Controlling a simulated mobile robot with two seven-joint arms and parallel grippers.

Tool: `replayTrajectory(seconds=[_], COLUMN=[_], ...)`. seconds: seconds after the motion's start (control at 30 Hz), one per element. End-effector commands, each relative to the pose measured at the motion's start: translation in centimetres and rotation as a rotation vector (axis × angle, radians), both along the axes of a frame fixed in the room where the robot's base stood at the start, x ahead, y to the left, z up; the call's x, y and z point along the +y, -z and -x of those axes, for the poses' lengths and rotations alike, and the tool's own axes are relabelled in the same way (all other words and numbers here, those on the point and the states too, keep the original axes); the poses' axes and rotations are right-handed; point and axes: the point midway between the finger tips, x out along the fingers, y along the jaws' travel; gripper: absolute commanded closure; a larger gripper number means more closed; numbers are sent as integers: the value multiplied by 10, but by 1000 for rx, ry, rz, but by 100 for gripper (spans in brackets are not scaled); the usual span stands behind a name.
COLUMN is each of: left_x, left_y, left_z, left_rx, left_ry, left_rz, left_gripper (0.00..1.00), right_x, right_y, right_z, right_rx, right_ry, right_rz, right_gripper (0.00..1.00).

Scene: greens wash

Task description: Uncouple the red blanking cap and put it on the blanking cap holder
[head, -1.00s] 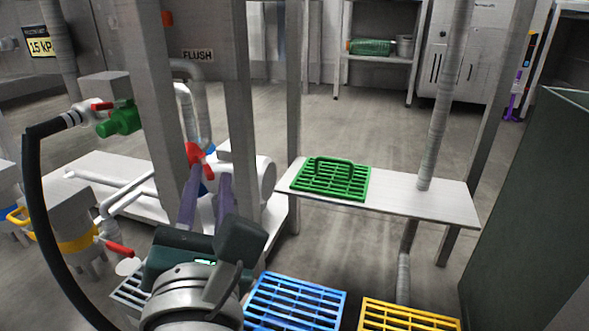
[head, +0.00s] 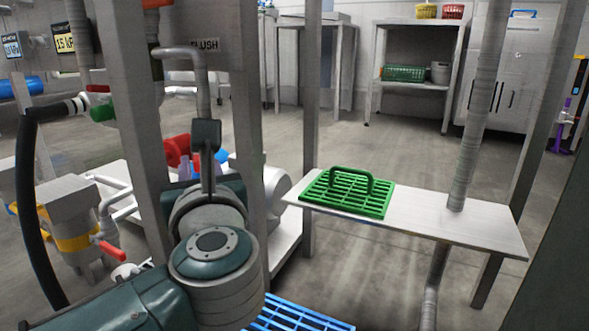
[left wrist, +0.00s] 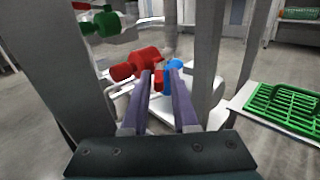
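My left gripper (left wrist: 161,76) is open, its two purple fingers apart and pointing away toward red and blue fittings. A red fitting (left wrist: 146,61) with a short round end lies just beyond and left of the fingertips. A small red piece (left wrist: 158,82) shows between the fingers, and a blue fitting (left wrist: 174,66) is behind the right fingertip. I cannot tell which red part is the blanking cap, or whether the fingers touch it. In the head view, my wrist mostly hides the left gripper (head: 187,170), close to the red fitting (head: 177,149). I cannot make out the cap holder. My right gripper is out of view.
Grey posts stand on both sides of my left arm. A black hose (head: 28,210) hangs at the left. A white shelf (head: 450,222) with a green grate (head: 350,192) is to the right. A blue grate (head: 295,318) lies low in front.

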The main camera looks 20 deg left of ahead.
Motion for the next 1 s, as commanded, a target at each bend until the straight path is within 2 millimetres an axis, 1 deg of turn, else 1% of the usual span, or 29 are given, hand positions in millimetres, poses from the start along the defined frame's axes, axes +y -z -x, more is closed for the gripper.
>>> replayTrajectory(seconds=[0.27,0.5,0.9,1.0], left_x=[1,1,1,1], left_y=[0,0,0,1], left_z=[-2,-1,-1,-2], left_rx=[1,1,1,-1], left_ry=[0,1,0,-11], left_rz=[1,-1,-1,0], left_gripper=[72,100,100,100], right_x=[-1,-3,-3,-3], right_y=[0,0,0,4], right_z=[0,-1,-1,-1], right_rx=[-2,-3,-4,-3], right_ry=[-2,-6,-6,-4], right_rz=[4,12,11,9], right_gripper=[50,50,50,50])
